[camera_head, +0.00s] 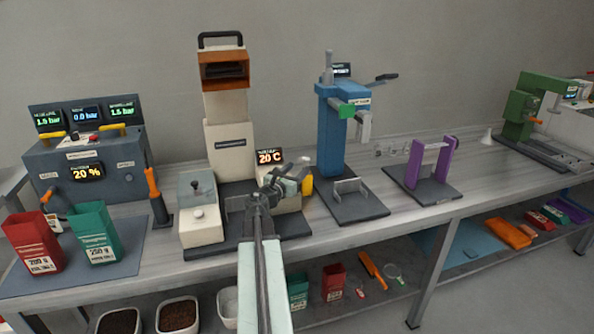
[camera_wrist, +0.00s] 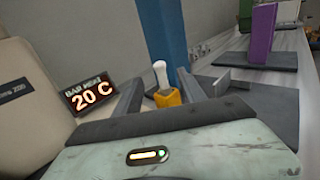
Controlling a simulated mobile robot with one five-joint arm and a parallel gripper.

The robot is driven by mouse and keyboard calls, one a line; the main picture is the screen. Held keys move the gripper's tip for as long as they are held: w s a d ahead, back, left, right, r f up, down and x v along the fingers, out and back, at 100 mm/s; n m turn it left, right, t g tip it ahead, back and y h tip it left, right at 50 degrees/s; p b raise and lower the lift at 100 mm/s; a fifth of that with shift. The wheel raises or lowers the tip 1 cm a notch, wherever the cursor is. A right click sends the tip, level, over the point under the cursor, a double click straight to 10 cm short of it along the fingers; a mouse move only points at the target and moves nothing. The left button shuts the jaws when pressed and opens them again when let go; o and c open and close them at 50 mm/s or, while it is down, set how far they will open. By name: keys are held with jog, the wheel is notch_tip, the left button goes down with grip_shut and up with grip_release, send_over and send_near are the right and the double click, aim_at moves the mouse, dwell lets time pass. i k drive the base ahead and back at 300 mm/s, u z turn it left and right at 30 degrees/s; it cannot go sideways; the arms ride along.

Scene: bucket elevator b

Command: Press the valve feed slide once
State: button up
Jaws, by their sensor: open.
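No label reading "valve feed slide" is legible, so I cannot tell for certain which part it is. My gripper (camera_head: 288,178) is open over the right side of the cream machine (camera_head: 231,150), near its 20 C display (camera_head: 269,157). In the wrist view a knob with a white top and yellow base (camera_wrist: 163,85) shows between my two dark fingers, beyond or between their tips. Its yellow part also shows in the head view (camera_head: 307,185), just right of my gripper. I cannot tell whether a finger touches it. The 20 C display (camera_wrist: 91,94) is left of the fingers.
A blue press (camera_head: 330,135) stands close on the right, then a purple-sided stand (camera_head: 416,160) and a green machine (camera_head: 520,110). A grey console (camera_head: 85,165) with red (camera_head: 33,240) and teal (camera_head: 97,232) containers is at left. Bins stand below the bench.

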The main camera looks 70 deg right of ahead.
aim_at(345, 110)
jog(key=k, duration=1)
